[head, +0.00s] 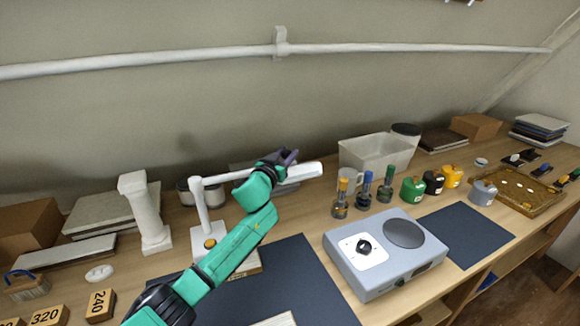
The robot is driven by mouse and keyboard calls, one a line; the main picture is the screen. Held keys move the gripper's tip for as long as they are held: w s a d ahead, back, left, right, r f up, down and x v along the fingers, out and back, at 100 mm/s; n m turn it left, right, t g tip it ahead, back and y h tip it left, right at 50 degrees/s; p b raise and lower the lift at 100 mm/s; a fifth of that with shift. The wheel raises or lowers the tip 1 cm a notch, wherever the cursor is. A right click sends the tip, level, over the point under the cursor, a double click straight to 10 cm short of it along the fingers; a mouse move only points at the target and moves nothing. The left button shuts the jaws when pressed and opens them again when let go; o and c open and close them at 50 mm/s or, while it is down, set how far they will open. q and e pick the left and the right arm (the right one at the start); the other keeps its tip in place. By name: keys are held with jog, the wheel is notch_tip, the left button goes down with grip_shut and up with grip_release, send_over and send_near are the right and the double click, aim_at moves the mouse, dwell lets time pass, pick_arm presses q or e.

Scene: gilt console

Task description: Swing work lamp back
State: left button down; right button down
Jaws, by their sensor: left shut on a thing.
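The white work lamp (201,207) stands at the back of the bench, left of the middle. Its upright post rises from a square base with an orange knob, and its arm reaches right to a flat white lamp head (306,171). My left gripper (287,158), dark with a teal arm, is shut on the lamp at the near end of its head. The fingers and wrist hide part of the lamp's arm and head. My right gripper is not in view.
A grey hotplate-like box (387,277) with a dial stands at front right. Bottles (364,192) and a pale bin (373,157) stand behind it. A white column (146,217) is left of the lamp.

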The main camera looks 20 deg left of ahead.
pick_arm(q)
jog(key=shift+w+a+r+y, duration=0.1)
jog(key=shift+w+a+y, duration=0.1)
jog(key=shift+a+y, duration=0.1)
jog(key=shift+r, duration=0.15)
jog(key=c, duration=0.5)
grip_release()
jog(key=shift+w+a, duration=0.1)
jog(key=shift+w, duration=0.05)
jog(key=shift+f, duration=0.2)
